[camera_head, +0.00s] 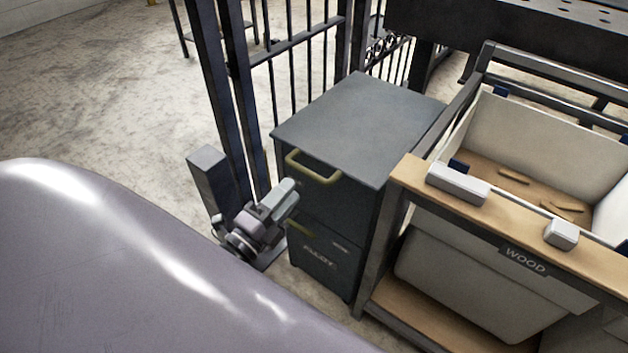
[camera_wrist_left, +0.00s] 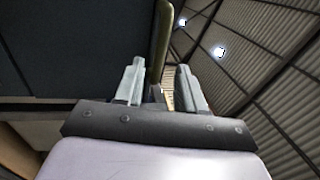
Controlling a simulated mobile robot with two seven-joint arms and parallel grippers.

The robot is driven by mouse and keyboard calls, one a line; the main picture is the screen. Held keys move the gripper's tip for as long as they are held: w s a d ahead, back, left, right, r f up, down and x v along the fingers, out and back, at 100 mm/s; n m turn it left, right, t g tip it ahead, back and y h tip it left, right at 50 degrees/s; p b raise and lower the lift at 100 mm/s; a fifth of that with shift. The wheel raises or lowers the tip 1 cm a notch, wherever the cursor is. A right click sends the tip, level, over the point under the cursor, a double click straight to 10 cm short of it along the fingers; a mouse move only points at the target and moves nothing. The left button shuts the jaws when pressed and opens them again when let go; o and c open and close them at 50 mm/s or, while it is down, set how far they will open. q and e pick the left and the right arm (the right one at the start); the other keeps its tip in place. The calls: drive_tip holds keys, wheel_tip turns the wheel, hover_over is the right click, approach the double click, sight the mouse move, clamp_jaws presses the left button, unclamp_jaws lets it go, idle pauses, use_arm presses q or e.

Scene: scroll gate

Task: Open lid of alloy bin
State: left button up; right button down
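A dark grey bin (camera_head: 345,213) with a flat closed lid (camera_head: 362,115) stands in the middle of the head view. A yellowish bar handle (camera_head: 313,169) sits on its upper front; it also shows in the left wrist view (camera_wrist_left: 163,35). Lettering on the lower front is too blurred to read surely. My left gripper (camera_head: 287,192) is just below and left of the handle, in front of the bin. In the left wrist view its fingers (camera_wrist_left: 160,66) are apart, with the handle seen between them and no clear contact. My right gripper is out of view.
A wooden-framed white bin labelled WOOD (camera_head: 525,262) stands close on the right. A dark barred gate (camera_head: 300,60) with upright posts is behind and left. A second yellowish handle (camera_head: 300,229) is lower on the grey bin. Open concrete floor lies left.

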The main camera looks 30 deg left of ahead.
sight(307, 170)
use_arm(q)
drive_tip(key=shift+b+x, duration=0.55)
drive_tip(key=shift+x, duration=3.05)
clamp_jaws()
